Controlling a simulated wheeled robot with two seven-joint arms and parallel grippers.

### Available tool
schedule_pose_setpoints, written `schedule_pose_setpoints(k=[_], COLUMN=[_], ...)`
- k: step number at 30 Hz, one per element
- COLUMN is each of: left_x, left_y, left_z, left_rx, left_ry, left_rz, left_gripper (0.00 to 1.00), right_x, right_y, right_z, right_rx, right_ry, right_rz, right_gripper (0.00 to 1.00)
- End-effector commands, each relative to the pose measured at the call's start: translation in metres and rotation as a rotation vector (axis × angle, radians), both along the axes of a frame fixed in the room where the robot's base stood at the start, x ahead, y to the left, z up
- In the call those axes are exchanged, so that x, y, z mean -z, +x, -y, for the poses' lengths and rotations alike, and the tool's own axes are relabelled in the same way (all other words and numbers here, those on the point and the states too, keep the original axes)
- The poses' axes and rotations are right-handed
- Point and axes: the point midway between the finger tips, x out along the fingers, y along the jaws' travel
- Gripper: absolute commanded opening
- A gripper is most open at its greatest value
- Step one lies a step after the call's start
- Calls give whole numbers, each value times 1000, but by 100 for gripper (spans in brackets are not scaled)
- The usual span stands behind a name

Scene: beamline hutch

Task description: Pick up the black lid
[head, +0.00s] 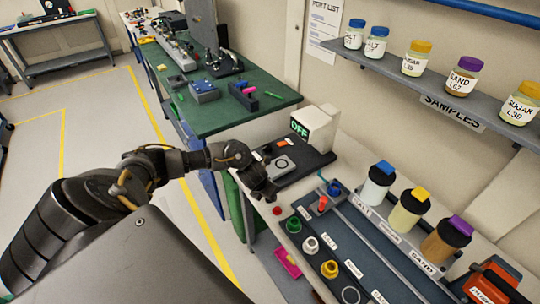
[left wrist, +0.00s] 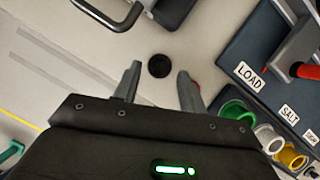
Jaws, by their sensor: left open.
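The black lid (left wrist: 159,66) is a small round dark disc on the pale bench top in the left wrist view. My left gripper (left wrist: 157,72) is open, with one finger on each side of the lid's position in the picture, and empty. I cannot tell how high the fingers are above the bench. In the head view my left gripper (head: 264,194) is over the bench between the dark device and the labelled board; the lid cannot be made out there. My right gripper is in neither view.
A small red cap (head: 276,211) lies close to my left gripper. The labelled board (head: 318,236) with coloured caps is to the right. Labelled jars (head: 408,212) stand at right.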

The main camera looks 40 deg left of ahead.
Motion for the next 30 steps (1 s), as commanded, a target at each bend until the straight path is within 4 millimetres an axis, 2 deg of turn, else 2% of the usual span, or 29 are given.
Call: schedule_pose_setpoints(k=[5,12,20,30], left_x=[15,17,16,15], left_y=[7,7,7,8], left_z=[0,0,0,0], left_rx=[0,1,0,1], left_ry=[0,0,1,1], left_rz=[1,1,1,2], left_gripper=[41,41,8,8], right_x=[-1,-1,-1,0], right_y=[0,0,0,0], right_z=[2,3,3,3], right_rx=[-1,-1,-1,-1], right_ry=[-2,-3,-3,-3], right_rz=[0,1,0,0], right_gripper=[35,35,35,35])
